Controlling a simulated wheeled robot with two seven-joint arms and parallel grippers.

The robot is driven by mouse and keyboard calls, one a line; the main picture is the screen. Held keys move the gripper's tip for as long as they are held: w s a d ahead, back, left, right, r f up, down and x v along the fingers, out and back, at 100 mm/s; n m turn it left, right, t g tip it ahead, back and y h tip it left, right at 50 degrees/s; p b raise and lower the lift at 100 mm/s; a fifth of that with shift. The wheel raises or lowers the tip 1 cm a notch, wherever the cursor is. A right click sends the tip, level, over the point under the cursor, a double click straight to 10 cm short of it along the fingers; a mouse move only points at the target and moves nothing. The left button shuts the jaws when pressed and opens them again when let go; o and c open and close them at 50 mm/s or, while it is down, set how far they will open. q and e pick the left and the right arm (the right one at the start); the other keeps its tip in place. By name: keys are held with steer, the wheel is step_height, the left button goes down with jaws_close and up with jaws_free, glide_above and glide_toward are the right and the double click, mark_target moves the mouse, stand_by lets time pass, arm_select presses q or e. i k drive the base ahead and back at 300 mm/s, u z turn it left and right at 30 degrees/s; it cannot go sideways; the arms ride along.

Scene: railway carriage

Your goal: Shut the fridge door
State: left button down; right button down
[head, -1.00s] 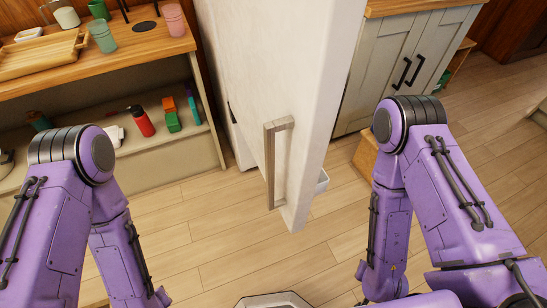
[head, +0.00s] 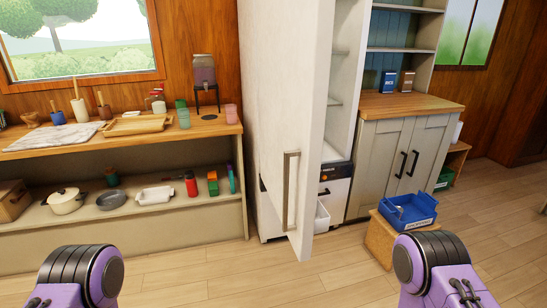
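The white fridge door (head: 282,110) stands open in the middle of the head view, swung out toward me, with its edge facing me. Its long vertical handle (head: 290,190) is on the left-hand face, low down. Behind the door, to its right, the open fridge interior (head: 345,85) shows shelves, with a drawer unit (head: 337,185) below. My purple arms show at the bottom left and bottom right, apart from the door. Both of my grippers are out of the picture.
A wooden counter (head: 150,140) with jars, cups and a tray runs along the left. A grey cabinet (head: 400,155) stands at the right. A blue crate (head: 408,210) sits on a wooden box (head: 380,240) right of the door. The floor (head: 200,270) in front is clear.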

mark_target(295, 38)
steer(key=u, duration=1.35)
steer(key=i, duration=2.65)
steer(key=z, duration=2.9)
